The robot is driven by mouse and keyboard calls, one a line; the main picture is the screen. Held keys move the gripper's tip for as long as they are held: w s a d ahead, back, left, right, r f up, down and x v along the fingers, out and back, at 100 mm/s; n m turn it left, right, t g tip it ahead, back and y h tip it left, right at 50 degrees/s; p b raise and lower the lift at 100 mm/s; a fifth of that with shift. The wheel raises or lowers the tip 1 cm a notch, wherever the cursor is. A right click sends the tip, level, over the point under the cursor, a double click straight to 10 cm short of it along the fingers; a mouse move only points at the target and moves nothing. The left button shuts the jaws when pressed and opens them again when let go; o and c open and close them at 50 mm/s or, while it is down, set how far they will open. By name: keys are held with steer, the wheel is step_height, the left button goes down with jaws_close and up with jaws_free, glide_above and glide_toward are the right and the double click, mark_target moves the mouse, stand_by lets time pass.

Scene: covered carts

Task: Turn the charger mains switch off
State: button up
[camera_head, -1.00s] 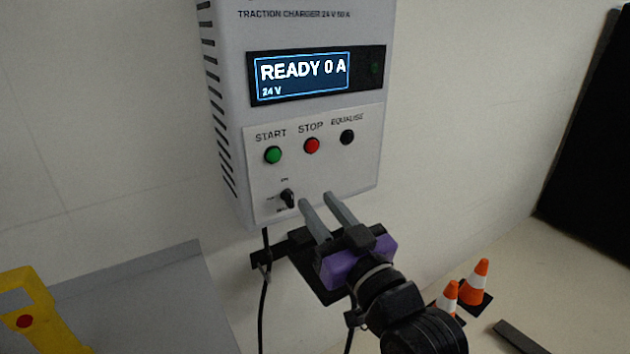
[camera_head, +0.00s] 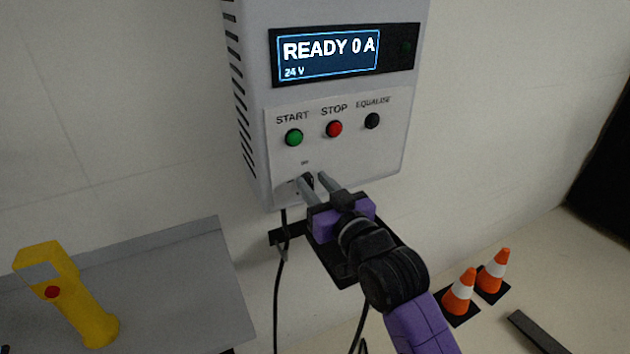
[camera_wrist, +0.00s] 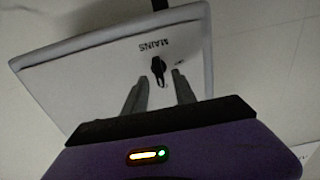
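The charger (camera_head: 330,160) is a pale wall box with a lit display (camera_head: 328,54) reading "READY 0 A" and "24 V". Its mains switch is a small black rotary knob (camera_head: 308,181) low on the front panel, partly hidden behind my fingers. In the wrist view the black knob (camera_wrist: 158,70) shows beside the upside-down label "MAINS". My gripper (camera_head: 315,180) is at the lower panel with its two grey fingers apart. In the wrist view the gripper (camera_wrist: 158,82) has the knob between and just beyond its fingertips. I cannot tell whether a finger touches it.
Green START (camera_head: 294,137), red STOP (camera_head: 334,128) and black EQUALISE (camera_head: 372,121) buttons sit above the knob. Black cables (camera_head: 278,290) hang below the box. A yellow handheld device (camera_head: 70,290) rests on a grey surface (camera_head: 170,280) at left. Traffic cones (camera_head: 460,292) stand on the floor at right.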

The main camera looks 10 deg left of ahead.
steer(key=shift+w+a, duration=0.1)
jaws_close()
steer(key=shift+f+b, duration=0.1)
steer(key=shift+b, duration=0.2)
steer(key=n+b, duration=0.2)
steer(key=n, duration=0.1)
steer(key=shift+a+f+b, duration=0.15)
steer(key=shift+b, duration=0.25)
steer(key=shift+s+a+f+n+b, duration=0.15)
steer(key=shift+n+b, duration=1.5)
steer(key=shift+n, duration=0.85)
steer(key=shift+s+a+f+n+b, duration=0.15)
steer(key=shift+n+b, duration=1.45)
steer(key=shift+n, duration=0.9)
steer(key=shift+s+a+f+n+b, duration=0.15)
steer(key=shift+n+b, duration=1.5)
steer(key=shift+n, duration=0.85)
steer(key=shift+w, duration=0.1)
